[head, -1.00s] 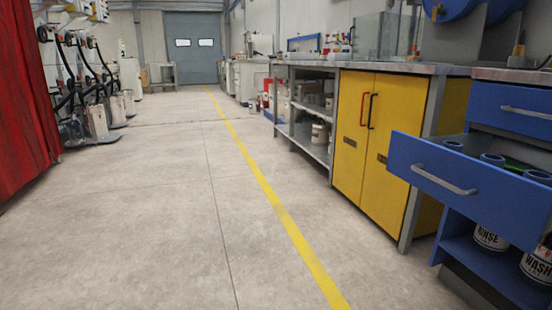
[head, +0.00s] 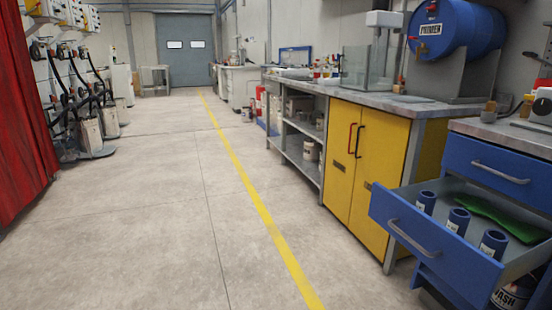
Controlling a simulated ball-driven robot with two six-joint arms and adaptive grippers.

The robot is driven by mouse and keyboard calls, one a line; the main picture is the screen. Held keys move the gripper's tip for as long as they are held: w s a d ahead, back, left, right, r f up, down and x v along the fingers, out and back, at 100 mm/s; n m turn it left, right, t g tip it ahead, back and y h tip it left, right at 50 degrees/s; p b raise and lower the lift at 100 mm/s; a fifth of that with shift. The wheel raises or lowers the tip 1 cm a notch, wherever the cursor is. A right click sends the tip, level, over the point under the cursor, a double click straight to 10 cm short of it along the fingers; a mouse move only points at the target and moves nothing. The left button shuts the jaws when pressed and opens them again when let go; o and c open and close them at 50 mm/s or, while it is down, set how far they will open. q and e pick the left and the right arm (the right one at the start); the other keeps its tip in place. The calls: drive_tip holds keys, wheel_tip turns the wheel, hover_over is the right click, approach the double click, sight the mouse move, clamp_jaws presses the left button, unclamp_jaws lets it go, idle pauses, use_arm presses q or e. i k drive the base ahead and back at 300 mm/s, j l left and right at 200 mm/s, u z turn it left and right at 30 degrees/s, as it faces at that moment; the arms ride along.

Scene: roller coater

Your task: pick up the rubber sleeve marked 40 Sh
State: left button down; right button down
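Three dark blue sleeves stand upright in an open blue drawer (head: 432,240) at the lower right. The left sleeve (head: 426,202), the middle sleeve (head: 458,221) and the right sleeve (head: 492,244) stand in a row behind the drawer front. Each has a pale label, but the print is too small to read, so I cannot tell which is marked 40 Sh. A green item (head: 500,217) lies in the drawer behind them. Neither of my grippers is in view.
A yellow cabinet (head: 367,170) stands left of the drawer unit. A shut drawer (head: 497,168) is above the open one. A can marked WASH (head: 508,299) sits below. A yellow floor line (head: 250,195) crosses clear floor. A red curtain (head: 22,120) hangs at left.

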sight(458, 220)
drive_tip(key=z, duration=0.95)
drive_tip(key=i+j+z, duration=0.2)
drive_tip(key=j+z, duration=0.25)
drive_tip(key=i+j+z, duration=0.1)
drive_tip(key=j+z, duration=0.9)
drive_tip(key=j, duration=1.25)
